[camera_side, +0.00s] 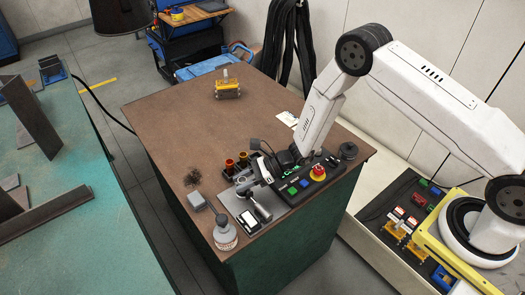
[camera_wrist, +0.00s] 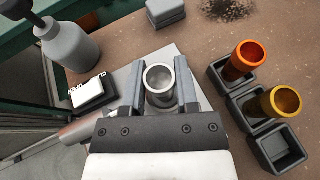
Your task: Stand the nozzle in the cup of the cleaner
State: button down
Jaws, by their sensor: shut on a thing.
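My gripper (camera_wrist: 159,88) is shut on a silver-grey nozzle (camera_wrist: 160,72), an open-topped tube upright between the two fingers. In the side view my gripper (camera_side: 265,178) is small and low over the front of the bench. Below it in the wrist view is a pale grey plate (camera_wrist: 205,100), which seems to belong to the cleaner. The cleaner's cup cannot be made out; the nozzle and fingers cover that part. I cannot tell whether the nozzle's lower end touches anything.
An orange nozzle (camera_wrist: 245,62) and a yellow nozzle (camera_wrist: 278,103) stand in a dark holder with an empty socket (camera_wrist: 280,152). A grey bottle (camera_wrist: 70,45), a white-topped box (camera_wrist: 94,92) and a grey block (camera_wrist: 165,12) are close by. A control panel (camera_side: 303,187) with a red-and-yellow button lies right.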

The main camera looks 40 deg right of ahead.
jog(key=shift+c, duration=1.8)
grip_release()
jog(key=shift+f, duration=0.1)
jog(key=shift+r, duration=0.2)
jog(key=v, duration=1.2)
jog(key=shift+f, duration=0.1)
jog(key=shift+s, duration=0.1)
